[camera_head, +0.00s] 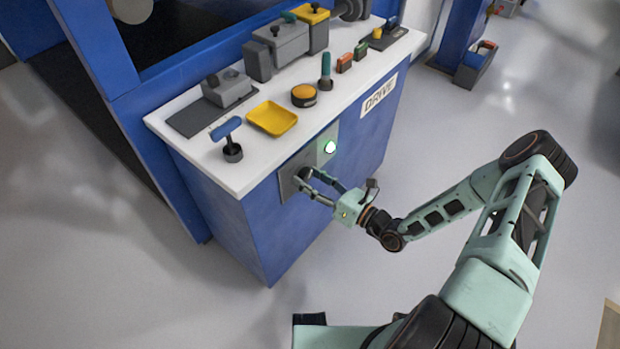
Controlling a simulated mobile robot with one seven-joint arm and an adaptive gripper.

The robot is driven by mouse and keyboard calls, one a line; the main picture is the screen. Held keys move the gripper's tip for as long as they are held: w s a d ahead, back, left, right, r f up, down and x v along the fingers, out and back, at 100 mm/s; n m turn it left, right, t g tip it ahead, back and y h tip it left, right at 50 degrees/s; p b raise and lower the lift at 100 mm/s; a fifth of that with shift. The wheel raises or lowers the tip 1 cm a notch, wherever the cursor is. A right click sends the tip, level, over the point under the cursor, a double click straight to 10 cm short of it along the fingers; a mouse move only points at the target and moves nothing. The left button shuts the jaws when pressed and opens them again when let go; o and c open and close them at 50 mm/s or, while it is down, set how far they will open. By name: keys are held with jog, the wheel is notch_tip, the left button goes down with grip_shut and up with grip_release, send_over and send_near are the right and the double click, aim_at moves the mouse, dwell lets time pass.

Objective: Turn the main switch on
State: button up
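A grey plate (289,184) is on the front of the blue cabinet, below the white top. A dark rotary knob (306,172), which looks like the main switch, sits on it; its exact angle is too small to read. Whether the fingers press on the knob is not clear. The tips hide part of the knob and plate.
The white console top carries a blue-handled lever (228,133), a yellow tray (272,118), an orange button (304,95) and a green-handled lever (326,70). A DRIVE label (379,93) is on its front edge. The grey floor around the cabinet's front is clear.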

jog(key=v, duration=1.2)
jog(key=shift+s, duration=0.15)
dwell(0.3)
